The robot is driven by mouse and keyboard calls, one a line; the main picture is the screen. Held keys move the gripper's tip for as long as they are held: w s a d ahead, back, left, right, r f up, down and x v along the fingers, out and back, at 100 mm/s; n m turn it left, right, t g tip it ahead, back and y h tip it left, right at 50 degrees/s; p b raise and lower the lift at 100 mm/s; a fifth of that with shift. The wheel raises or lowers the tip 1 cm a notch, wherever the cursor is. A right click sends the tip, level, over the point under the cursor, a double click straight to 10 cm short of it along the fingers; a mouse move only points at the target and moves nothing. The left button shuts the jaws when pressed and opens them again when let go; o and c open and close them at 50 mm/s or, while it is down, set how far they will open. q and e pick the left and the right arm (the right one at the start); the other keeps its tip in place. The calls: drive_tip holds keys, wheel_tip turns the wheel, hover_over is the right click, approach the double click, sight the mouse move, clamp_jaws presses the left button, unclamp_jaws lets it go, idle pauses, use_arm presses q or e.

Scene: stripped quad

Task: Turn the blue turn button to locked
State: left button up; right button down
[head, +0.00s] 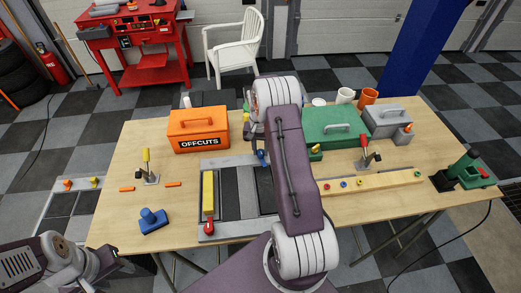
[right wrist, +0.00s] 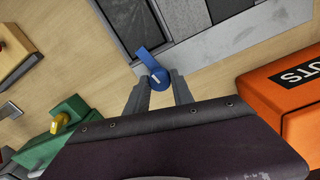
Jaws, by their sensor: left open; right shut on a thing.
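The blue turn button (right wrist: 147,58) sits at the edge of a grey frame in the right wrist view, with a short white mark on its rounded end. In the head view a bit of it (head: 262,158) shows at the frame's far side, beside my arm. My right gripper (right wrist: 161,80) is shut on the button, a finger on each side of the rounded end. My right arm hides much of this spot in the head view. My left gripper (head: 92,264) is low at the left, off the table, open and apart from everything; its fingers are hard to make out.
The grey frame (head: 237,230) holds dark panels, a yellow bar (head: 208,192) and a red knob (head: 209,227). An orange OFFCUTS box (head: 198,129) and a green box (head: 335,126) stand near it.

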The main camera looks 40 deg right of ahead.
sight(260, 151)
drive_tip(key=shift+w+d+r+m, duration=0.1)
drive_tip(key=shift+m, duration=1.1)
drive_tip(key=c, duration=1.3)
unclamp_jaws()
drive_tip(key=shift+o, duration=1)
drive_tip(key=shift+r, duration=0.35)
wheel_tip(260, 151, up, 8)
drive_tip(key=b, duration=0.1)
drive_tip(key=shift+r+b, duration=0.15)
drive_tip(key=shift+b, duration=0.2)
